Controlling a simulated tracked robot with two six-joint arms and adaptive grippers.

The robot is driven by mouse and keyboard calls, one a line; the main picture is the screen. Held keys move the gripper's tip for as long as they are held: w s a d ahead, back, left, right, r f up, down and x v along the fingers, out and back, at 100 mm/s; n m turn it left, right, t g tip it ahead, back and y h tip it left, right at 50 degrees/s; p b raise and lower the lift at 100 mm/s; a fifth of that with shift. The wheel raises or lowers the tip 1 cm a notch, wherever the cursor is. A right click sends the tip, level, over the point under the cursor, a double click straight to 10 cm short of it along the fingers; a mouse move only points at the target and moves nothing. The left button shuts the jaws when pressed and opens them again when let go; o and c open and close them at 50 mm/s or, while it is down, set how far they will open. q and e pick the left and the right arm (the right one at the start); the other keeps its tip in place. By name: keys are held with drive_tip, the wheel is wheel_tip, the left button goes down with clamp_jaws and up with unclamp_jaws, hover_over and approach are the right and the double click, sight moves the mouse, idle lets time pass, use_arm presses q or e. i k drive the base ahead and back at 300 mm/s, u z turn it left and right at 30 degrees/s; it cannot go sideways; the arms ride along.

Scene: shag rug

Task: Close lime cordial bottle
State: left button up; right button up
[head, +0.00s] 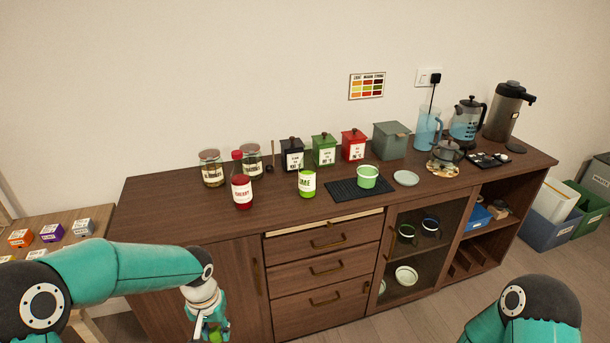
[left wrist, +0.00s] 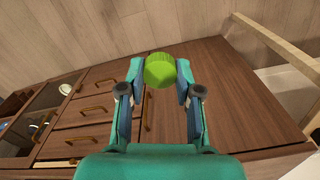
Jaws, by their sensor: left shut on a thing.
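The lime cordial bottle (head: 307,184), green with a white label, stands upright on the wooden counter with no cap on its top. My left gripper (left wrist: 160,76) is shut on a bright green ridged cap (left wrist: 159,70), held between its fingertips. In the head view the left gripper (head: 208,323) hangs low in front of the cabinet, below the counter top and apart from the bottle, with only a bit of the green cap (head: 215,336) showing. My right gripper is out of view; only part of its arm shows at lower right.
A red cherry bottle (head: 242,191) stands left of the lime bottle. A dark mat (head: 343,192) with a green cup (head: 368,176) lies to its right. Jars (head: 212,170) and tins (head: 324,150) stand behind. The counter's front edge lies between my left gripper and the bottle.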

sight(307, 166)
drive_tip(key=i, duration=0.85)
